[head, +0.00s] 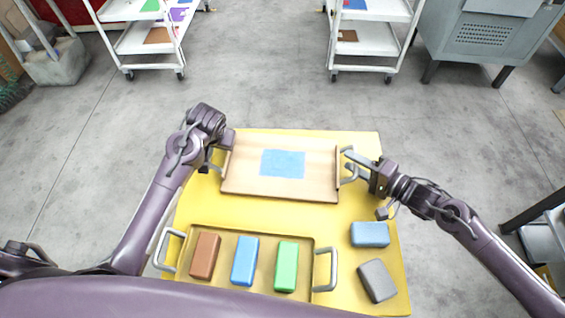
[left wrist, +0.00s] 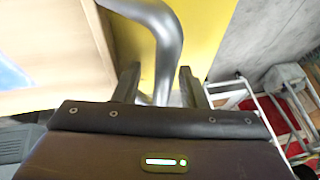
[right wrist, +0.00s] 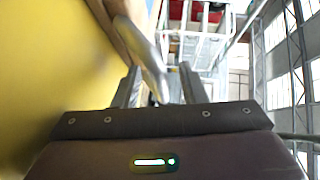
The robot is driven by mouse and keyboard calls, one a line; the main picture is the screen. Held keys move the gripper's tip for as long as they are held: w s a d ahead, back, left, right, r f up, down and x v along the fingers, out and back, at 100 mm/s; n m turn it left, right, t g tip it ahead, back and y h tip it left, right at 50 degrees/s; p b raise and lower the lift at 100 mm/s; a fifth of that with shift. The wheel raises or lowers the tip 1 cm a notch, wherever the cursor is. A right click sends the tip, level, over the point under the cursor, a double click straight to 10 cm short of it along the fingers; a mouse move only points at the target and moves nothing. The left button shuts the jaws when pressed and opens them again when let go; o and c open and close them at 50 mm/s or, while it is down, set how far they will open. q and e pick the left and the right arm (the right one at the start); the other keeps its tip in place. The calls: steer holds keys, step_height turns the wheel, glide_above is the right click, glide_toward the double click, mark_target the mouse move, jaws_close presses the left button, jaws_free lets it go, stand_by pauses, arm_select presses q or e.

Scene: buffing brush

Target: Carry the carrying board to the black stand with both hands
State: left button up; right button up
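The carrying board (head: 245,180) is a light wooden tray with a blue square patch (head: 283,163) and a grey metal handle at each end. It lies flat on the yellow tabletop (head: 300,215). My left gripper (head: 217,158) is at the left handle; in the left wrist view the handle (left wrist: 168,45) passes between its spread fingers (left wrist: 158,85). My right gripper (head: 353,164) is at the right handle (head: 347,170); in the right wrist view the handle (right wrist: 148,62) lies between its spread fingers (right wrist: 157,85). I cannot clearly identify the black stand; a dark-framed piece (head: 535,213) is cut off at the right edge.
A second tray (head: 223,235) with handles holds brown, blue and green blocks, nearer me. A blue block (head: 370,234) and a grey block (head: 377,281) lie right of it. White carts (head: 145,38) (head: 372,38) and a grey cabinet (head: 487,35) stand behind, across open floor.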

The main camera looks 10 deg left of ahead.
arm_select(q)
jaws_close()
arm_select(e)
jaws_close()
